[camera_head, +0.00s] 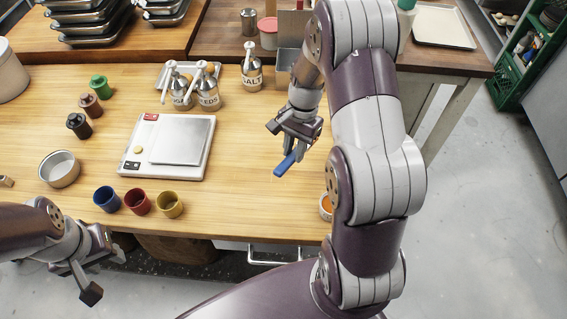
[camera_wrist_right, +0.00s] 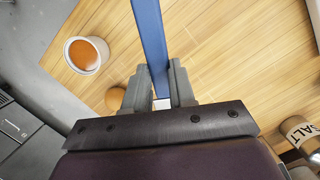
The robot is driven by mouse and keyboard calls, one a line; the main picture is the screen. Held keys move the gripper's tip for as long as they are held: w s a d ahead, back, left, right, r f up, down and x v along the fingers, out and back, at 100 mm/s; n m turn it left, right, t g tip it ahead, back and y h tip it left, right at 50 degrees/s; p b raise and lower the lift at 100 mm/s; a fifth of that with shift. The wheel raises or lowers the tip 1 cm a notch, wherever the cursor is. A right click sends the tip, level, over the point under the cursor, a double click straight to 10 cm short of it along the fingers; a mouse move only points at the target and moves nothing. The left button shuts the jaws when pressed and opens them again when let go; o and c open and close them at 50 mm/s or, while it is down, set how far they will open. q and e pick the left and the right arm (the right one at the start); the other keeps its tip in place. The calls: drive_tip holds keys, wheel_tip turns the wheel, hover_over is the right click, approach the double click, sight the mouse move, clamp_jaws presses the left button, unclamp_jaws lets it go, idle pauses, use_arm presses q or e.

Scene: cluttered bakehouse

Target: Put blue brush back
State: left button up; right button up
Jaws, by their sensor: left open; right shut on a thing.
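The blue brush (camera_head: 286,164) is in my right gripper (camera_head: 292,147), which is shut on it above the right part of the wooden table. In the right wrist view the brush's blue handle (camera_wrist_right: 151,40) runs up from between the two grey fingers (camera_wrist_right: 155,90). The brush's other end is hidden. My left gripper (camera_head: 98,270) is open and empty, beyond the table's front edge at the lower left. The brush's place cannot be made out.
A white scale (camera_head: 130,160) stands mid-table, with blue (camera_head: 107,199), red (camera_head: 138,202) and yellow (camera_head: 170,204) cups in front. Labelled jars (camera_head: 251,75) stand behind. An orange-filled cup (camera_head: 326,206) is near the front edge. Bare wood lies between scale and right arm.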

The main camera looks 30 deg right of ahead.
drive_tip(key=s+d+n+t+h, duration=0.1)
drive_tip(key=s+d+n+h, duration=0.1)
drive_tip(key=d+n, duration=0.55)
drive_tip(key=shift+m, duration=0.75)
drive_tip(key=w+a+f+p, duration=0.1)
drive_tip(key=w+a+f, duration=0.1)
drive_tip(key=w+a+f+p, duration=0.1)
drive_tip(key=w+a+f, duration=0.1)
drive_tip(key=a, duration=0.1)
drive_tip(key=w+a+f+p, duration=0.1)
drive_tip(key=a+f, duration=0.1)
drive_tip(key=shift+w+a+f, duration=0.35)
drive_tip(key=shift+w+a, duration=0.05)
wheel_tip(320, 180, down, 4)
drive_tip(key=shift+a+r+p, duration=0.15)
drive_tip(key=shift+r+p, duration=0.05)
drive_tip(key=shift+p, duration=0.65)
drive_tip(key=shift+f, duration=0.35)
drive_tip(key=shift+w, duration=0.1)
drive_tip(key=shift+f, duration=0.1)
drive_tip(key=o, duration=0.9)
